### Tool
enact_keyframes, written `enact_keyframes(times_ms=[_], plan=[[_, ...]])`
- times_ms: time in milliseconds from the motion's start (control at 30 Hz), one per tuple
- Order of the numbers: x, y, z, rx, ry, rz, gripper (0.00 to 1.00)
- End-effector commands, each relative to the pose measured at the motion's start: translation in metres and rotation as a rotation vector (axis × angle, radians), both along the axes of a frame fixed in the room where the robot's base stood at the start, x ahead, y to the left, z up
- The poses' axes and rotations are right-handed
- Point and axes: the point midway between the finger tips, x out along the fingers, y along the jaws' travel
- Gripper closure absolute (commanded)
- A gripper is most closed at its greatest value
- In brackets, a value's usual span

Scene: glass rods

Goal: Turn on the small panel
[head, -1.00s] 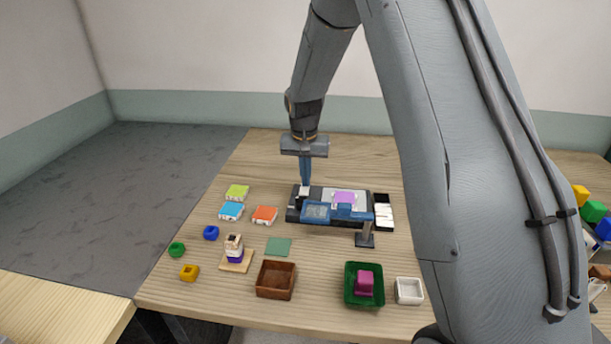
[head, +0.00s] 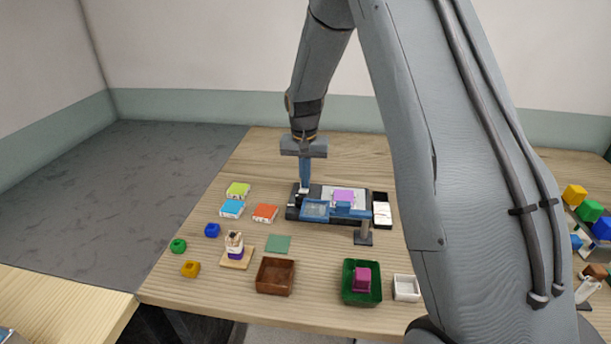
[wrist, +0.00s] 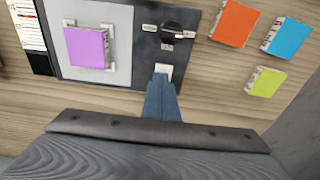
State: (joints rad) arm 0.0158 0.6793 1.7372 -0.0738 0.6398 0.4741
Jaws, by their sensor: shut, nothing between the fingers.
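The small panel is a dark, flat unit (head: 293,213) on the wooden table; it also shows in the wrist view (wrist: 137,45). It carries a light grey plate (wrist: 120,30) with a purple block (wrist: 87,47) on it. Beside the plate is a black round knob (wrist: 177,38) with pale pieces around it. A small white switch (wrist: 165,70) sits near the panel's edge. My gripper (head: 304,189) is shut and empty, pointing down at the panel. In the wrist view its blue fingertips (wrist: 160,80) overlap the switch's near edge; I cannot tell whether they touch it.
A blue frame with a clear window (head: 315,209) stands at the panel's front, beside a grey post (head: 364,238). Green, blue and orange books (head: 265,213) lie to the left. A brown tray (head: 275,290), green tray (head: 347,297) and white tray (head: 405,298) stand in front.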

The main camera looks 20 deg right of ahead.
Motion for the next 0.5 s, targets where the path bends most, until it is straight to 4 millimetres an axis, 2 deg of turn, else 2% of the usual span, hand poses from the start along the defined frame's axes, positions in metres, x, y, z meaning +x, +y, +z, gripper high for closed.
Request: enact_keyframes(times_ms=[333,500], plan=[[0.000,0.001,0.001,0.000,-0.002,0.001,1.00],[-0.001,0.001,0.013,0.000,-0.003,0.000,1.00]])
